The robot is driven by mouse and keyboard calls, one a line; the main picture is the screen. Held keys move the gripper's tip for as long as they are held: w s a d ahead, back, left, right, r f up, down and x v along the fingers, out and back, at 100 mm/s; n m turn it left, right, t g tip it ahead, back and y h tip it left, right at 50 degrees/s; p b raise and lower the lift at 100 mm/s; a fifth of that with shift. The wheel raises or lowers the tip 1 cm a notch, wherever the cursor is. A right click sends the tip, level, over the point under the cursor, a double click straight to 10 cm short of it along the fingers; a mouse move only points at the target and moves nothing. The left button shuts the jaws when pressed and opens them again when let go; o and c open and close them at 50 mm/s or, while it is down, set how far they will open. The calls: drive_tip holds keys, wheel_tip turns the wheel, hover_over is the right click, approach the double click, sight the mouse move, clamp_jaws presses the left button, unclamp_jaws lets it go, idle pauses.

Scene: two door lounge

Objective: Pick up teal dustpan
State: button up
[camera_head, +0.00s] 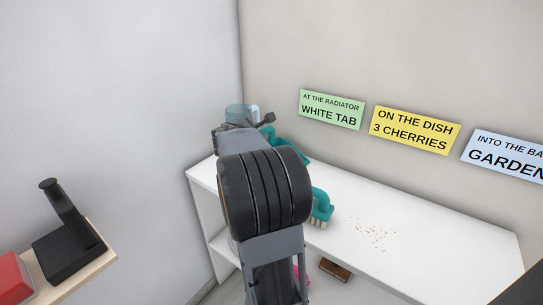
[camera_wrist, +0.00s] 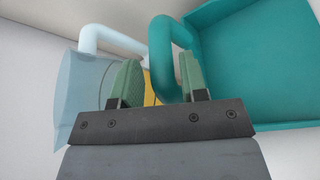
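The teal dustpan (camera_head: 290,150) is on the white shelf near the corner, partly hidden behind my arm in the head view. In the wrist view its square pan (camera_wrist: 258,60) fills the upper right, and its looped handle (camera_wrist: 160,55) reaches in between my fingers. My gripper (camera_wrist: 162,85) is open, with one green pad on each side of the handle. I see no clear grip on it. In the head view my gripper (camera_head: 243,127) is mostly hidden by my own wrist.
A translucent light-blue jug (camera_wrist: 85,95) stands close to my left finger; it also shows in the head view (camera_head: 236,112). A teal brush (camera_head: 321,208) and scattered crumbs (camera_head: 373,233) lie on the white shelf (camera_head: 440,235). Walls close off the corner behind.

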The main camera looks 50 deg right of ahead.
sight(269, 130)
drive_tip(key=shift+x, duration=1.4)
clamp_jaws()
